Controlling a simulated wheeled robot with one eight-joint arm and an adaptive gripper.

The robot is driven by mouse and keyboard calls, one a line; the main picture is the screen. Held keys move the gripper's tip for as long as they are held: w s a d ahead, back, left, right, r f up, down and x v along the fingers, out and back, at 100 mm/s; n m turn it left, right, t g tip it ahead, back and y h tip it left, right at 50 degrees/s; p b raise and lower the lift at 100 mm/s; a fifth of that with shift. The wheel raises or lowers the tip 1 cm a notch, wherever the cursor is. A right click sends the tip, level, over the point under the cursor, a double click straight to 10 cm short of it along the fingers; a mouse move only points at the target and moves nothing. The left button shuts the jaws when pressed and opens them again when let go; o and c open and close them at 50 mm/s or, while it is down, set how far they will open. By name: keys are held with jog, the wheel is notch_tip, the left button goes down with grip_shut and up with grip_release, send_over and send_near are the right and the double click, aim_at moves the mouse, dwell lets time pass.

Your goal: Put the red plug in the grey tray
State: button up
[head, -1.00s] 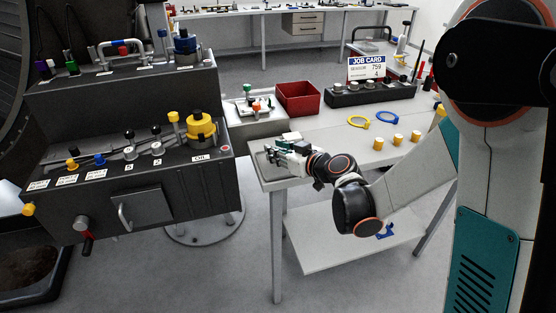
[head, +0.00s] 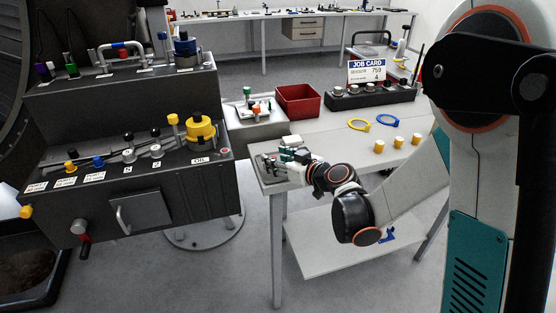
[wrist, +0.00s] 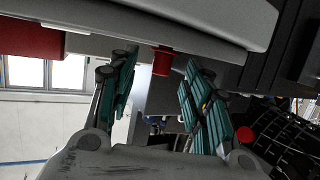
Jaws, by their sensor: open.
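In the wrist view a red plug (wrist: 162,60) shows between and beyond the two green-padded fingers of my gripper (wrist: 157,85). The fingers are apart and nothing is held between them. In the head view my gripper (head: 283,155) is low over the near left corner of the white table (head: 340,152). A shallow grey tray (head: 290,184) appears to lie at that corner, partly hidden by my gripper. A broad grey surface fills the top of the wrist view; I cannot tell if it is the tray. I cannot make out the plug in the head view.
A dark console (head: 180,200) with levers and a yellow knob stands left of the table. A red bin (head: 298,101), a black block with knobs (head: 370,95), yellow and blue rings (head: 358,124) and yellow cups (head: 398,142) are farther back. The table's middle is mostly clear.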

jog(key=s+d+r+m+g+h+p, duration=0.1)
jog(key=s+d+r+m+h, duration=0.1)
jog(key=s+d, duration=0.4)
jog(key=s+d+r+m+g+h+p, duration=0.1)
jog(key=s+d, duration=0.5)
jog(key=s, duration=0.8)
jog(key=s+d+r+m+g+h+p, duration=0.1)
jog(key=s+d+r+m+h, duration=0.3)
jog(key=s, duration=0.7)
jog(key=d+r+g+h, duration=0.1)
jog(key=d+r+h, duration=0.1)
jog(key=d+r, duration=0.1)
jog(key=shift+m, duration=0.3)
jog(key=shift+c, duration=1.4)
jog(key=shift+a, duration=0.1)
